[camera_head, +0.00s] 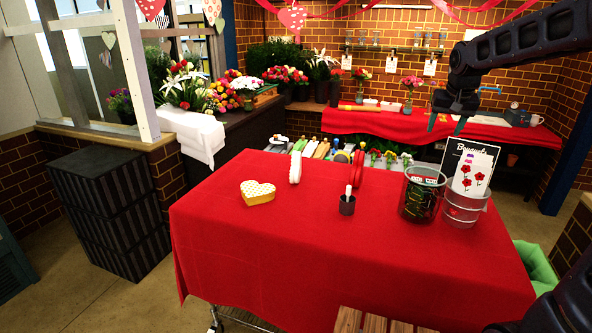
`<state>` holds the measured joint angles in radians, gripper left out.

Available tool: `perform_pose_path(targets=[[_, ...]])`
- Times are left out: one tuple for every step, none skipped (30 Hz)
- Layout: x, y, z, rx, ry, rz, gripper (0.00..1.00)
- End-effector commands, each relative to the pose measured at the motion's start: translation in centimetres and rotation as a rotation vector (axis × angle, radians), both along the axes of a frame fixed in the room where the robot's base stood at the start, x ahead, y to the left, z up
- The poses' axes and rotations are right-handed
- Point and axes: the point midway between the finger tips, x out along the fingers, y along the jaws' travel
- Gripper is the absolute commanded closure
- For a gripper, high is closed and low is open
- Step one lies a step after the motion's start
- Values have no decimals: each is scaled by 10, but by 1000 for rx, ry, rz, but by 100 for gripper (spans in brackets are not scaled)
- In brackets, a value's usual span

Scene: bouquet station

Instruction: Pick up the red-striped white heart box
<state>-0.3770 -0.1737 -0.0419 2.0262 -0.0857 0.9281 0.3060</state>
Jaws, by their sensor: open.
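One heart-shaped box (258,192) lies flat on the left part of the red-covered table. It looks yellow at the side, with a pale, yellow-patterned lid. I see no clearly red-striped white heart box in this view. My gripper (449,122) hangs from the arm at the upper right, above the back right of the table. It is open, with its fingers apart and pointing down, and it looks empty. It is well to the right of the heart box and apart from it.
The red-covered table (300,260) has a white spool-like roll (295,167), a red roll (357,169), a small dark cup (347,205), a dark mesh bin (422,195) and a clear bucket (464,207) holding a flower card. The table's front and left are clear. Black striped boxes (110,215) stand left.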

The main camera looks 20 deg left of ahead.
Motion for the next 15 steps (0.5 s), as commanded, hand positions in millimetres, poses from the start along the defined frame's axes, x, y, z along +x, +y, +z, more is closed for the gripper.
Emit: perform_pose_path(targets=[[14,16,-2,-2,5,8,40],[21,25,-3,-2,5,10,40],[31,37,-4,-3,5,14,40],[38,46,-5,-2,6,16,40],[45,56,-7,-3,6,18,40],[54,69,-9,-2,6,22,40],[61,78,-11,-3,8,23,40],[67,89,-12,-3,7,27,40],[75,102,-15,-4,7,30,40],[81,113,-18,-5,7,33,40],[87,124,-20,-6,6,36,40],[94,138,-24,-7,6,40,40],[99,149,-27,-8,7,41,40],[104,161,-31,-8,6,45,40],[111,176,-35,-8,6,48,40]])
